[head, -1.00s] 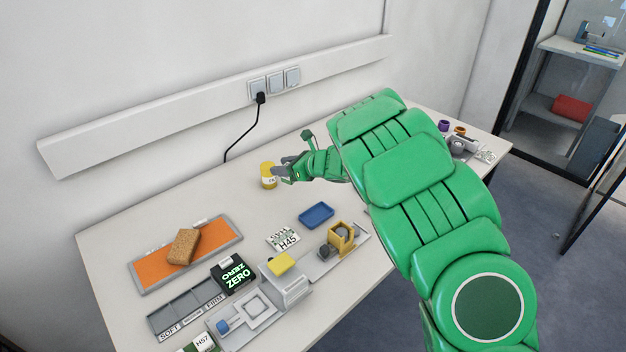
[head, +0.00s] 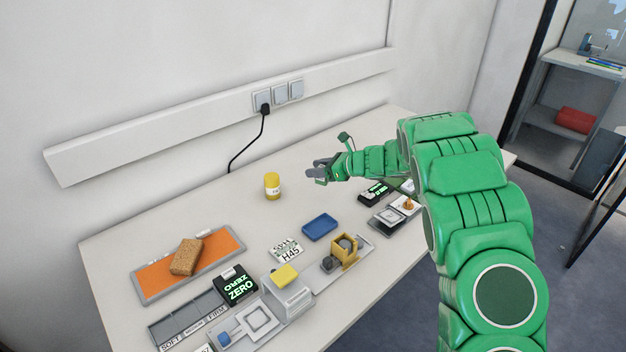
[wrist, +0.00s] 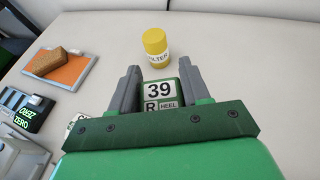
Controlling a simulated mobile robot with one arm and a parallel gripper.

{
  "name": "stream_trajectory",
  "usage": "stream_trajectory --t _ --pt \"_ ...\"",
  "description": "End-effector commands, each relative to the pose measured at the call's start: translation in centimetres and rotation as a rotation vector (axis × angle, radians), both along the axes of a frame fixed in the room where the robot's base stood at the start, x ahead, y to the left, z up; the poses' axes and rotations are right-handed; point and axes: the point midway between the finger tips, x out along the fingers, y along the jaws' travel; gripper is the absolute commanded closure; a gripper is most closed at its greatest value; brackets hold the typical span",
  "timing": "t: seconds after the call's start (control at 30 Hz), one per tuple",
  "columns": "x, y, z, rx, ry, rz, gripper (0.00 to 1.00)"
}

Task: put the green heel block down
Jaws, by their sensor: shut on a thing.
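The green heel block (wrist: 160,94) sits between my gripper's fingers in the wrist view, with a white label reading "39", "R" and "HEEL". My gripper (wrist: 159,70) is shut on it. In the head view my gripper (head: 318,171) is above the white table, to the right of the yellow filter jar (head: 272,187). The block cannot be made out clearly there. The jar also shows just beyond the fingertips in the wrist view (wrist: 155,46), apart from the block.
A blue tray (head: 320,227) and an H45 card (head: 287,251) lie mid-table. An orange mat (head: 219,245) with a brown block (head: 186,257) is at left. A black ZERO display (head: 237,288) and a SOFT-to-FIRM tray (head: 180,323) stand in front. The table's back middle is clear.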

Motion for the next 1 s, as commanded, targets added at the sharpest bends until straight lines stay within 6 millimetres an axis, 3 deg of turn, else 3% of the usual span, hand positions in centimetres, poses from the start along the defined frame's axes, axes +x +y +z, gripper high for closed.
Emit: stream_trajectory --t 0.53,1.0 --pt "5.2 1.2 -2.5 0.0 0.0 0.0 0.85" --pt "8.1 1.9 -6.1 0.001 -0.002 0.002 0.85"
